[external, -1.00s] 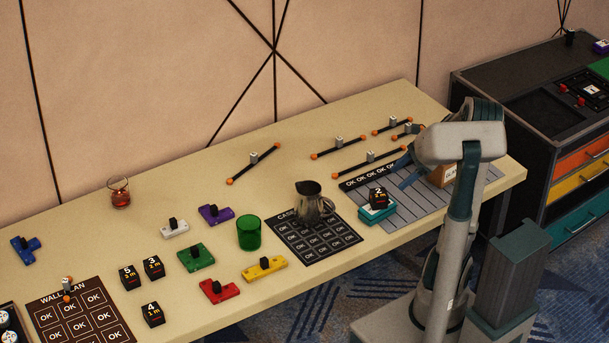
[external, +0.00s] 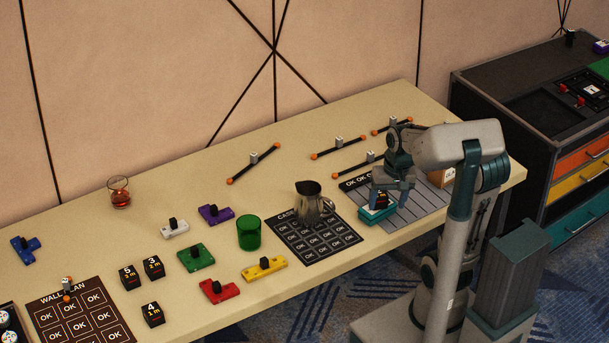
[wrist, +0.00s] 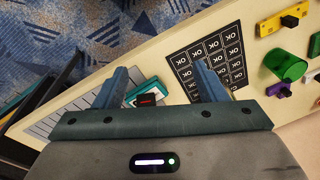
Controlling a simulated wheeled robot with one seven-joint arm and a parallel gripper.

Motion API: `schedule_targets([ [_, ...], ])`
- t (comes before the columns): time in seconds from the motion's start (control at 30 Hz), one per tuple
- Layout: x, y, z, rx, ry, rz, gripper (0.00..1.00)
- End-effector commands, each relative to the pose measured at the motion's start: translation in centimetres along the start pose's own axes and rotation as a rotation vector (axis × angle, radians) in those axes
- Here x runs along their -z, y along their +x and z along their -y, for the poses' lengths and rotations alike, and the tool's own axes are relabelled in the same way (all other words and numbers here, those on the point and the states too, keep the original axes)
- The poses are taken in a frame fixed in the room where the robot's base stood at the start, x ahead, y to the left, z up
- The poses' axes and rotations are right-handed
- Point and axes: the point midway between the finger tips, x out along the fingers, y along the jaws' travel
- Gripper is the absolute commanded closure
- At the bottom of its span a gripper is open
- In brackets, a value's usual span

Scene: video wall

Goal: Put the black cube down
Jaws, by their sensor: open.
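A black cube (external: 379,201) sits on top of a teal block (external: 369,215) at the near left edge of the grey striped mat. In the wrist view the cube (wrist: 149,99) shows between my fingers, nearer the left one, with the teal block (wrist: 140,88) around it. My gripper (external: 391,197) is open, pointing down over the cube and partly hiding it. In the wrist view its two fingers (wrist: 161,72) are wide apart. I cannot tell whether a finger touches the cube. Other black cubes numbered 5 (external: 132,276), 3 (external: 154,267) and 4 (external: 153,314) stand at the left.
A metal pitcher (external: 311,204) stands on the dark OK grid mat (external: 319,248), left of my gripper. A green cup (external: 249,233) and several coloured blocks lie further left. Black rods with orange ends (external: 338,147) lie behind.

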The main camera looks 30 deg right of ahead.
Motion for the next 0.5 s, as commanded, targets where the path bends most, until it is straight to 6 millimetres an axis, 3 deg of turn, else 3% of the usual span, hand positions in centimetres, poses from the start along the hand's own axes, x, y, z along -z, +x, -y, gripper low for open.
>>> schedule_targets([
  [0.03,-1.2,-0.3,0.3,-0.010,-0.098,-0.030,0.35],
  [0.2,-3.4,-0.6,0.2,-0.037,-0.328,-0.098,0.35],
  [0.5,-4.0,-0.7,0.2,-0.046,-0.408,-0.120,0.35],
])
